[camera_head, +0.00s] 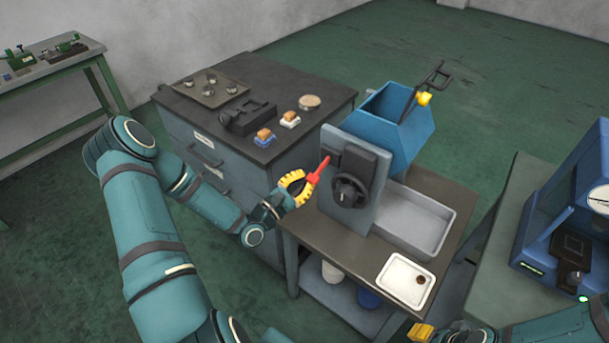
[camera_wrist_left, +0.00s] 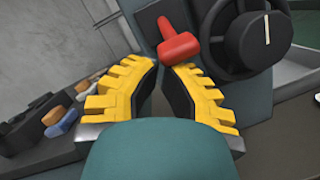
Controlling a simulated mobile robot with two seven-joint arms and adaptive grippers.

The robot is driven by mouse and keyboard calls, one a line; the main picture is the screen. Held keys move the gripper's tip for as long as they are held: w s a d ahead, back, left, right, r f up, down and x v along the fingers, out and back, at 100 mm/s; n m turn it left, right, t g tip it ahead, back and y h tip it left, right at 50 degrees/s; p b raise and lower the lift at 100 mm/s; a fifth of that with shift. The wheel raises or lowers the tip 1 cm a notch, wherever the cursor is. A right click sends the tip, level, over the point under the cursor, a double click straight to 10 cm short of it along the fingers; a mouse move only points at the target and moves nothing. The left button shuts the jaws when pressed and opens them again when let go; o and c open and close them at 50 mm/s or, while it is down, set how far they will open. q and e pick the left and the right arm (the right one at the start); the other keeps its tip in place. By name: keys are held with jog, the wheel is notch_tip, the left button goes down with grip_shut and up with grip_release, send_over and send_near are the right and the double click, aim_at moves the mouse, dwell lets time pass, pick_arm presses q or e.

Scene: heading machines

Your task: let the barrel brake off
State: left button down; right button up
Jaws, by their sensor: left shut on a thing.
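The tumbling machine has an upright grey-blue panel (camera_head: 358,205), a black round knob (camera_head: 349,190) and a blue open-topped barrel (camera_head: 404,125) behind it. A red lever (camera_head: 318,170) sticks out at the panel's left edge and is tilted up to the right. My left gripper (camera_head: 305,183) has its yellow fingers at the lever's lower end, shut on it. In the left wrist view the red lever (camera_wrist_left: 180,47) shows just beyond the fingertips of my left gripper (camera_wrist_left: 163,70); the knob (camera_wrist_left: 248,44) is right of it. Yellow fingers of my right gripper (camera_head: 421,332) show at the bottom edge, mostly cut off.
A dark-topped cabinet (camera_head: 225,155) with blocks stands left. A blue machine (camera_head: 548,225) stands right. A yellow-knobbed black handle (camera_head: 425,98) rises above the barrel.

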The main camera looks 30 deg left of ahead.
pick_arm(q)
jog(key=r+g+p, duration=0.1)
jog(key=p, duration=0.2)
jog(key=s+r+g+p, duration=0.1)
jog(key=r+g+p, duration=0.1)
jog(key=p, duration=0.1)
jog(key=shift+r+y+p, duration=0.25)
jog(key=shift+y+p, duration=0.15)
pick_arm(e)
notch_tip(320, 180, up, 8)
jog(key=shift+w+d+r, duration=0.2)
jog(key=shift+w+r, duration=0.05)
jog(key=shift+w, duration=0.05)
